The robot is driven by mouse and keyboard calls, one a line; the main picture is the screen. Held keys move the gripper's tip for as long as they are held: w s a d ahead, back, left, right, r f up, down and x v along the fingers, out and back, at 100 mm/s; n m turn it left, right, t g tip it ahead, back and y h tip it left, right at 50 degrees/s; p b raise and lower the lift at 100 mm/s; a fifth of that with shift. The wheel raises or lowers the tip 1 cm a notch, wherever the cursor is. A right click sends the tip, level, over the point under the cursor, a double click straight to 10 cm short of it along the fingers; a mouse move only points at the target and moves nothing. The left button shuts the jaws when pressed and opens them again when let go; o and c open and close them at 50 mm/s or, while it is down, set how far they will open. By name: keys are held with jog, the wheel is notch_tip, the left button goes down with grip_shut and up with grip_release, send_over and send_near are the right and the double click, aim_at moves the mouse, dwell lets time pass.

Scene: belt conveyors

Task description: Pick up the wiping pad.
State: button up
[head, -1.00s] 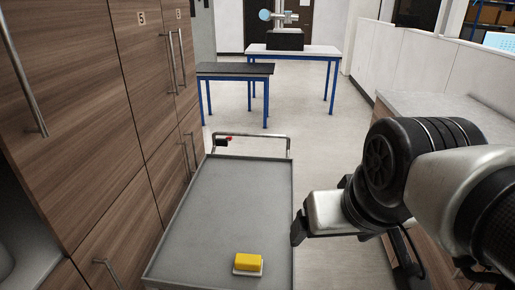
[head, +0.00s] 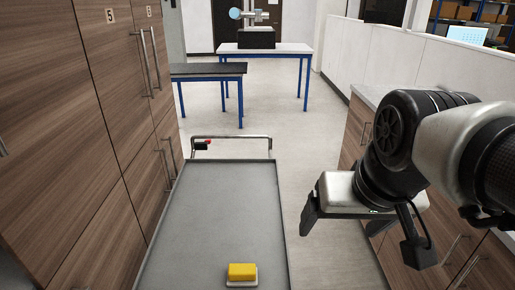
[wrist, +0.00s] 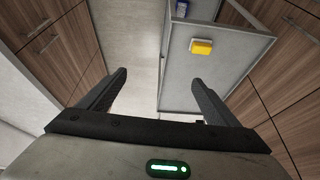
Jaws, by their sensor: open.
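The wiping pad (head: 242,272) is a yellow block on a pale base. It lies on the grey cart top (head: 216,215), near the cart's near edge in the head view. In the wrist view the pad (wrist: 201,47) shows at the upper right, beyond the right finger. My gripper (head: 341,226) is open and empty, to the right of the cart and apart from the pad. Both fingers show spread in the wrist view (wrist: 160,85), with floor and part of the cart between them.
Wooden cabinets (head: 85,130) stand along the cart's left side. More cabinets with a counter are on the right, near my arm. The cart's handle (head: 232,137) is at its far end. A blue-legged table (head: 209,69) stands beyond. The rest of the cart top is clear.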

jog(key=w+a+f+g+b, duration=0.3)
jog(key=w+a+f+b, duration=0.2)
jog(key=w+a+f, duration=0.3)
jog(key=g+b, duration=0.2)
jog(key=b, duration=0.1)
send_over(242, 268)
notch_tip(242, 268, down, 9)
jog(key=shift+n, duration=0.3)
jog(key=f, duration=0.4)
jog(key=f+b, duration=0.1)
jog(key=f, duration=0.7)
jog(key=shift+s+d, duration=0.15)
jog(key=shift+d, duration=0.25)
jog(key=shift+a+f+b, duration=0.2)
jog(key=shift+f+b, duration=0.05)
jog(key=shift+f, duration=1.1)
jog(key=shift+a+f+b, duration=0.2)
jog(key=shift+f+b, duration=0.05)
jog(key=shift+f, duration=1.05)
jog(key=c, duration=1.1)
jog(key=shift+o, duration=0.2)
jog(key=shift+r, duration=0.15)
notch_tip(242, 268, up, 10)
jog(key=shift+f+p, duration=0.1)
jog(key=shift+p, duration=0.6)
